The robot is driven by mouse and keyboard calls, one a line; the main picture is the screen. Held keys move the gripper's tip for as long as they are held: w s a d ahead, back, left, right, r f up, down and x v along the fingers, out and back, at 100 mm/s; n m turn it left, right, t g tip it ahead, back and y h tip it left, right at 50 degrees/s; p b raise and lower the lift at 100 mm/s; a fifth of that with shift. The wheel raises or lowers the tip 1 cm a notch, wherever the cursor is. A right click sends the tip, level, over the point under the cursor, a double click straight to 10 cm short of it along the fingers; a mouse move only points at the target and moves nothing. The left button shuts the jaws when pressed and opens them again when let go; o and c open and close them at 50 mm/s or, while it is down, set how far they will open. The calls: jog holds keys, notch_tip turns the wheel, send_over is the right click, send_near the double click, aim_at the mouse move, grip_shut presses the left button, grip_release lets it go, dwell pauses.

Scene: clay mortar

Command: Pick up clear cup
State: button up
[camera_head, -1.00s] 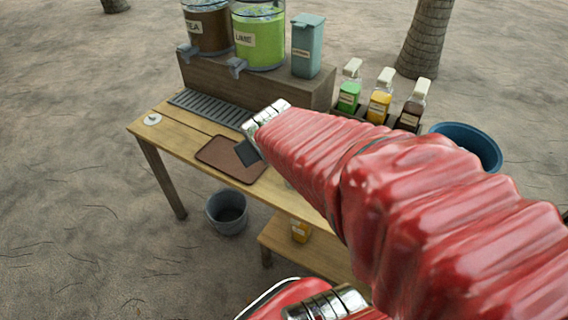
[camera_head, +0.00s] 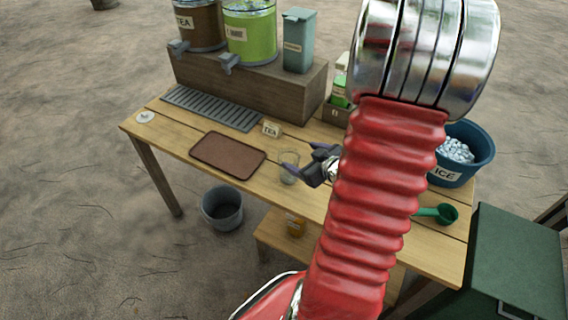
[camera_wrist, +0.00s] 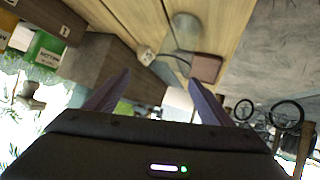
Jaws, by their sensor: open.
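A small clear cup (camera_head: 289,175) stands upright on the wooden table (camera_head: 310,200), right of the brown tray (camera_head: 228,156). My gripper (camera_head: 292,168) is open at the cup's right side, its dark fingers pointing left, with the tips at or just by the cup. I cannot tell whether the cup is between them. In the wrist view the open fingers (camera_wrist: 160,78) have nothing held. A faint see-through shape, likely the cup (camera_wrist: 186,35), shows beyond the tips there. My red arm hides part of the table.
Drink dispensers (camera_head: 250,35) and a teal bin (camera_head: 299,42) stand on a wooden riser at the back. A blue ice bucket (camera_head: 480,160) and green scoop (camera_head: 440,213) are at the right. The table's front left is clear.

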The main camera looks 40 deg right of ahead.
aim_at(295, 163)
jog(key=s+f+t, duration=0.1)
jog(key=s+f+y, duration=0.1)
jog(key=s, duration=0.1)
jog(key=shift+a+m+t, duration=0.35)
jog(key=shift+m+t, duration=0.05)
jog(key=shift+s+a+t+y, duration=0.3)
jog(key=shift+s+t, duration=0.1)
jog(key=shift+w, duration=0.1)
jog(key=shift+w+a+f, duration=0.1)
jog(key=shift+w+f, duration=0.1)
jog(key=shift+w, duration=0.3)
jog(key=x, duration=0.6)
jog(key=shift+w+f, duration=0.15)
jog(key=shift+w, duration=0.15)
jog(key=shift+w+f, duration=0.1)
jog(key=shift+w, duration=0.25)
jog(key=shift+w, duration=0.1)
